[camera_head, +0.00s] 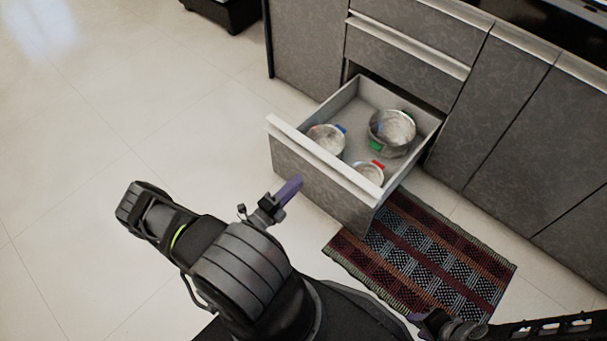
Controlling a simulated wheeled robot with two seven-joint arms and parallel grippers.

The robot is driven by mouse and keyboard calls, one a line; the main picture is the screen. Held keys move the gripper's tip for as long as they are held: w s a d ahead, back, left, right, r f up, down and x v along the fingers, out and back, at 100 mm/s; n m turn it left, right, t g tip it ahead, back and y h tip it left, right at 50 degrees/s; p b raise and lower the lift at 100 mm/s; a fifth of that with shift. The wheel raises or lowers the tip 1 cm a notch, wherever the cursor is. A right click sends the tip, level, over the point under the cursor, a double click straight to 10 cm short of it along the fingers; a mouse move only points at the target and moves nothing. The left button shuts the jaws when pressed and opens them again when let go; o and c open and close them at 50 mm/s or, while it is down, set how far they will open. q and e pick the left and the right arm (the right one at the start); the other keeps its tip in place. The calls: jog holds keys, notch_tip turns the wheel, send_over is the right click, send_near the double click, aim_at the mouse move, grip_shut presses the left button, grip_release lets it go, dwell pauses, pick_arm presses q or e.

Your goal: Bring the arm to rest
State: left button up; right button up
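My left arm comes up from the bottom of the head view and bends in front of the drawer. My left gripper (289,189) is at the drawer's front panel in the picture, its purple fingers pointing up and right. The fingers overlap in this view, so their opening is hidden, and I see nothing held in them. My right gripper (418,319) is low at the bottom edge, beside the rug's near end. Only small purple parts of it show, and its opening cannot be made out.
An open drawer (309,194) juts from grey cabinets (510,95). It holds a large pot (392,128) and two smaller ones (326,140) (370,172). A striped rug (425,262) lies below. Tiled floor (110,110) at left is clear.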

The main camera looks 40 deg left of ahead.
pick_arm(q)
jog(key=shift+s, duration=0.45)
